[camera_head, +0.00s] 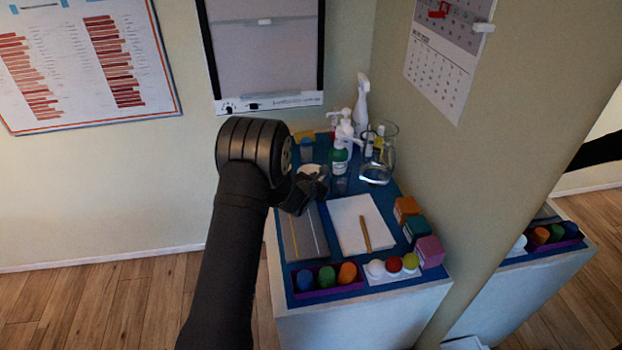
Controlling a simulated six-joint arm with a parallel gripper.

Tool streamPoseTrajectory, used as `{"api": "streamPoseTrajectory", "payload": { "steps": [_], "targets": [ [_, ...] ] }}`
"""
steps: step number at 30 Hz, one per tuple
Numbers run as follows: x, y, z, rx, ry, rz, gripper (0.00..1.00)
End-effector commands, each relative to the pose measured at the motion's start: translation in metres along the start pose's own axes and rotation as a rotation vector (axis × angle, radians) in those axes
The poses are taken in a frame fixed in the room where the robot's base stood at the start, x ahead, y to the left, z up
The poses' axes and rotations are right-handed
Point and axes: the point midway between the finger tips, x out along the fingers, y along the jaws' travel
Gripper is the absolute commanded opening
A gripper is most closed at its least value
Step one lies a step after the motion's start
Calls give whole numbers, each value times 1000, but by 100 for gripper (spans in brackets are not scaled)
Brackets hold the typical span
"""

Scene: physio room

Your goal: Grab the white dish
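A small white dish (309,169) shows as a pale rounded shape near the back left of the blue-topped cabinet (345,291). My arm and gripper hide part of it. My gripper (322,186) is dark and hangs over the cabinet just in front of the dish. I cannot tell whether it touches the dish, or whether its fingers are open or shut.
In front are a grey folder (303,235), white paper with a pencil (365,233), coloured blocks (416,227) and a purple tray (330,291). A wall borders the right.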

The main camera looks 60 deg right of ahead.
Motion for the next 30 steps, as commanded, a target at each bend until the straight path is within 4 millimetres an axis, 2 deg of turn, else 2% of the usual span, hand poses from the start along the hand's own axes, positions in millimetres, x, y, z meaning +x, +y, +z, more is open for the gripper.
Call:
{"api": "streamPoseTrajectory", "payload": {
  "steps": [3,10,11,15,16,26,30],
  "targets": [
    [8,0,0,-1,2,0,35],
    [8,0,0,0,2,0,35],
    [8,0,0,0,2,0,31],
    [8,0,0,0,1,0,3],
    [8,0,0,0,2,0,0],
    [8,0,-1,0,3,0,0],
    [5,2,8,0,1,0,0]
  ]
}}
